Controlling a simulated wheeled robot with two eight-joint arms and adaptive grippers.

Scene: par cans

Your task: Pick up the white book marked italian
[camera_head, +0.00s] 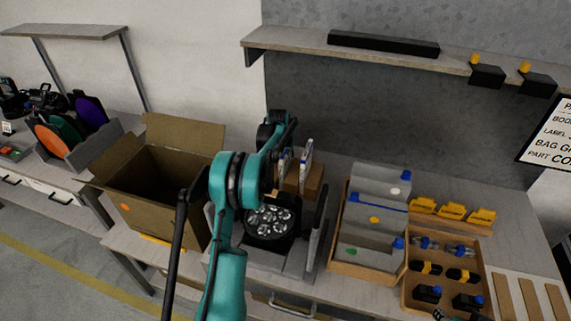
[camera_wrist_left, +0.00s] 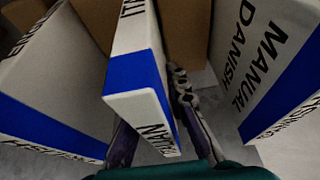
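In the left wrist view, a white book (camera_wrist_left: 135,35) with a blue band stands in the middle; its partly hidden lettering fits "Italian". My left gripper (camera_wrist_left: 155,125) has one finger on each side of this book, close to its faces; whether both fingers press on it is unclear. In the head view, white books (camera_head: 306,155) stand upright behind my left arm, which hides the left fingertips. A small dark piece at the bottom edge may be the tip of my right gripper (camera_head: 440,314); its state does not show.
A white book marked "Manual Danish" (camera_wrist_left: 265,50) stands right of the middle book, another white book (camera_wrist_left: 50,80) left. A cardboard box (camera_head: 160,185) is open at left. A round black lamp (camera_head: 272,222) sits before the books. Grey bins (camera_head: 375,215) and a wooden tray (camera_head: 408,290) fill the right.

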